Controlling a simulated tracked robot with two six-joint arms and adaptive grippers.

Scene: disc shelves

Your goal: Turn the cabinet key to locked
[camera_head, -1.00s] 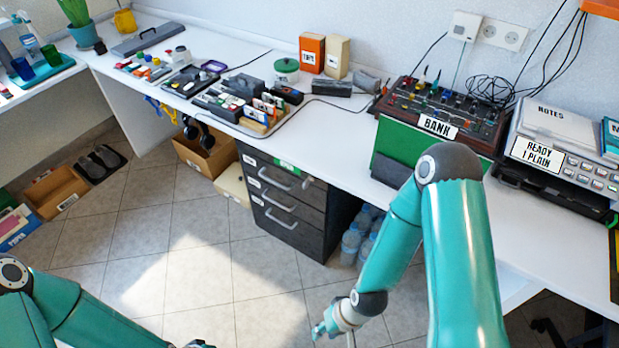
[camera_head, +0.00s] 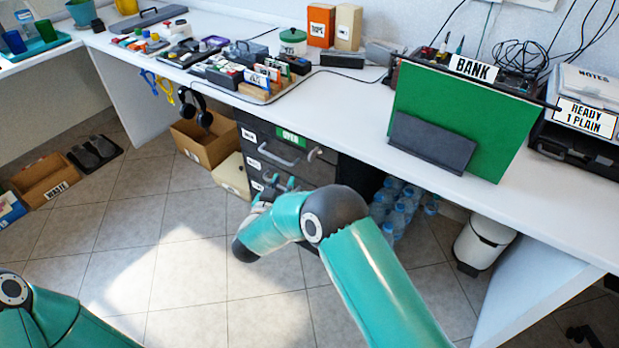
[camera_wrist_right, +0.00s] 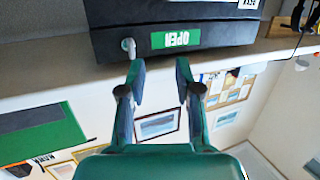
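The dark drawer cabinet (camera_head: 262,130) stands under the white desk, with a green OPEN label (camera_head: 290,138) on its top front. A small grey key (camera_head: 315,153) sticks out to the right of the label. In the right wrist view, which is upside down, the key (camera_wrist_right: 128,46) shows beside the OPEN label (camera_wrist_right: 176,39). My right gripper (camera_head: 280,184) is in front of the drawers, below the key. In its wrist view the right gripper (camera_wrist_right: 161,66) is open and empty, its left finger close to the key in the picture. My left gripper is out of view.
The desk edge (camera_head: 340,145) overhangs the cabinet. Several water bottles (camera_head: 395,205) stand right of it. A cardboard box (camera_head: 207,140) and a pale box (camera_head: 233,172) stand on the left. A green BANK panel (camera_head: 460,105) is on the desk. The floor in front is clear.

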